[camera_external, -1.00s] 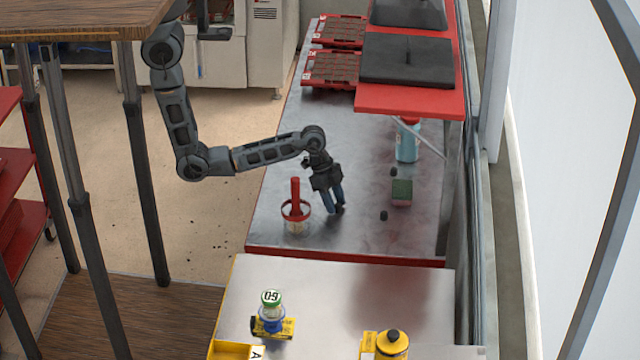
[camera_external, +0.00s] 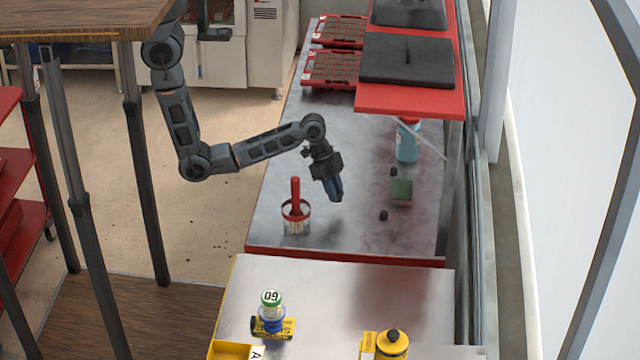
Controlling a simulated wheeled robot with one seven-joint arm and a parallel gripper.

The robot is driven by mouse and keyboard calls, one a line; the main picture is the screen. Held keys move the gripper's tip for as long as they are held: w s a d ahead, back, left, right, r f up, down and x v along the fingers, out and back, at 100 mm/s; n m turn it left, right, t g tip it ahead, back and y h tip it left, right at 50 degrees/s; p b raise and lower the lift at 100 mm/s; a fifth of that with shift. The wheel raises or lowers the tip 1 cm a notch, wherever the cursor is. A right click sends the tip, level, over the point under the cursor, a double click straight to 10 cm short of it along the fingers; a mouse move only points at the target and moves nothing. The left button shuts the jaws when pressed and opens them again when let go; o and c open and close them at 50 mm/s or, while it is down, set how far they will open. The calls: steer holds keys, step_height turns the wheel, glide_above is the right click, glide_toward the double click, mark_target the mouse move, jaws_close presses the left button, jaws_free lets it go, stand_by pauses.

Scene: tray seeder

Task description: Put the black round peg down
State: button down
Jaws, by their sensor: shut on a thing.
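My gripper (camera_external: 335,194) is above the grey metal bench, to the right of the clear cup with the red handle. It points down and slightly right, its blue-grey fingers close together. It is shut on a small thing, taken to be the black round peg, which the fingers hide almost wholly. The fingertips appear clear of the bench top. Two other small black pieces stand on the bench: one black piece (camera_external: 384,215) to the right of my gripper, and another black piece (camera_external: 393,172) farther back. Their exact shape is too small to tell.
The clear cup (camera_external: 296,224) with a red rim and handle stands left of my gripper. A green-topped block (camera_external: 401,192) and a blue bottle (camera_external: 407,142) stand to the right. A red shelf (camera_external: 408,101) overhangs the back right. The bench (camera_external: 290,160) is bare around my gripper.

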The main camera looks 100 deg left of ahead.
step_height(320, 180, up, 6)
steer(key=s+d+r+m+b, duration=0.1)
steer(key=s+d+r, duration=0.15)
steer(key=d, duration=1.15)
steer(key=s+d+r, duration=0.1)
steer(key=s+d, duration=0.2)
steer(key=d, duration=1.1)
steer(key=s+d+r+m, duration=0.1)
steer(key=s+d+r, duration=0.1)
steer(key=s+d, duration=0.65)
steer(key=s+d+r, duration=0.2)
steer(key=s+d, duration=0.6)
steer(key=s, duration=0.1)
steer(key=b, duration=0.9)
glide_above(274, 282)
steer(key=s, duration=0.1)
steer(key=shift+h, duration=0.3)
steer(key=f, duration=0.7)
steer(key=shift+a+f, duration=0.2)
steer(key=shift+a, duration=0.2)
steer(key=shift+f+g+b, duration=0.3)
steer(key=shift+f+b, duration=0.05)
steer(key=shift+f, duration=1.6)
steer(key=shift+f, duration=0.15)
steer(key=c, duration=1)
jaws_free()
